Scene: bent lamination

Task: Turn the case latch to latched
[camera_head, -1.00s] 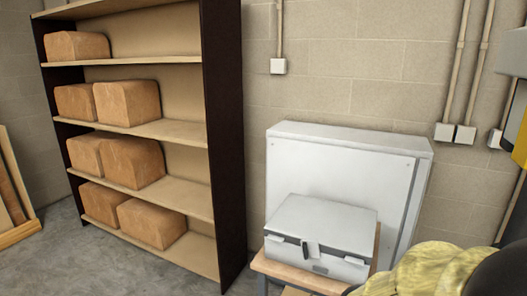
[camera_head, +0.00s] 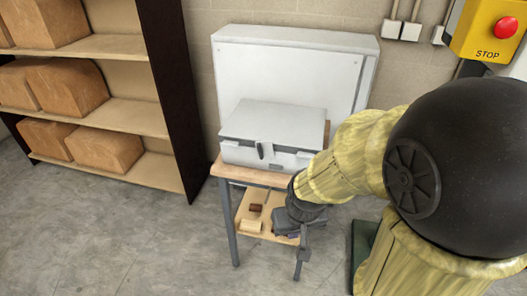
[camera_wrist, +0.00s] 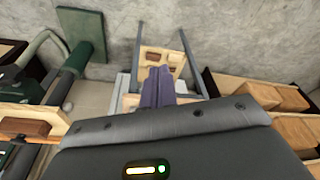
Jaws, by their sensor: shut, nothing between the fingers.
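The case (camera_head: 272,130) is a closed pale grey box on a small wooden-topped stand. Its latch (camera_head: 261,150) is a dark upright lever on the front face, just below the lid seam. My gripper (camera_head: 303,262) hangs below and to the right of the case, in front of the stand, pointing down and apart from the latch. In the wrist view its dark fingers (camera_wrist: 158,86) are together with nothing between them. The case and latch cannot be made out in the wrist view.
A large grey panel (camera_head: 290,65) stands behind. A shelf unit (camera_head: 170,90) with brown blocks is at left. A red stop button (camera_head: 505,28) is upper right. The floor at front left is clear.

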